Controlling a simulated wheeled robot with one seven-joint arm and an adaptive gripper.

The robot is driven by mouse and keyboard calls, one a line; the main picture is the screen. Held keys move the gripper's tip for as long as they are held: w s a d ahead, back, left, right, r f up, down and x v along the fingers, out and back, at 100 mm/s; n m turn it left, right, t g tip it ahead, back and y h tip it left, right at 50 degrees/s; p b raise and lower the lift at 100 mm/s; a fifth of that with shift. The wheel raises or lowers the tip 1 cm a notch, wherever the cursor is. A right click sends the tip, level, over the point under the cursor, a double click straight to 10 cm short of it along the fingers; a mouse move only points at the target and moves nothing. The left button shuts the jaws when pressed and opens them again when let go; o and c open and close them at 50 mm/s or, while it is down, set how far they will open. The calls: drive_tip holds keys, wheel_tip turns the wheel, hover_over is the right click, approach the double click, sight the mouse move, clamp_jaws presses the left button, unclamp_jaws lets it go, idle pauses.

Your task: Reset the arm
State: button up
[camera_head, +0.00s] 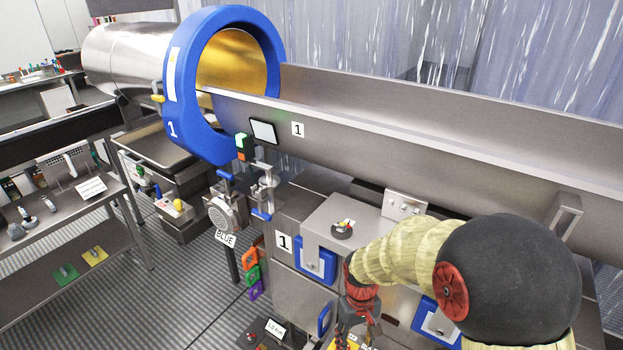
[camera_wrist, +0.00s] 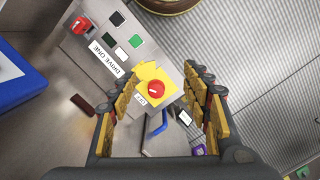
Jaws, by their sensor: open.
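My arm reaches in from the lower right of the head view and bends down at the wrist. My gripper (camera_head: 357,328) hangs at the bottom of that view, over the front of the drum's machine. In the wrist view my gripper (camera_wrist: 155,98) is open, with its fingers spread at left and right and nothing held between them. Beyond the fingers is a control panel (camera_wrist: 112,62) labelled "DRIVE ONE". On it a red button (camera_wrist: 156,89) sits on a yellow plate (camera_wrist: 145,72). A gap shows between fingers and panel; its depth is hard to tell.
A steel drum with a blue ring (camera_head: 180,90) marked 1 stands at upper left, and a long steel trough (camera_head: 400,125) runs right from it. A shelf rack (camera_head: 75,215) stands at left. A blue handle (camera_wrist: 156,127) lies below the panel. Ribbed floor (camera_head: 190,290) is open at lower left.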

drive_tip(key=s+d+r+m+t, duration=0.1)
drive_tip(key=s+d+r+t, duration=0.1)
drive_tip(key=s+r, duration=0.3)
drive_tip(key=s+d+r+m+t, duration=0.1)
drive_tip(key=s+r, duration=0.4)
drive_tip(key=r, duration=0.8)
drive_tip(key=s+d+r+m+t, duration=0.1)
drive_tip(key=s+d+r+t, duration=0.3)
drive_tip(key=r, duration=0.5)
drive_tip(key=shift+s+r+m, duration=0.4)
drive_tip(key=shift+s, duration=0.1)
drive_tip(key=shift+d, duration=0.1)
drive_tip(key=shift+c, duration=0.2)
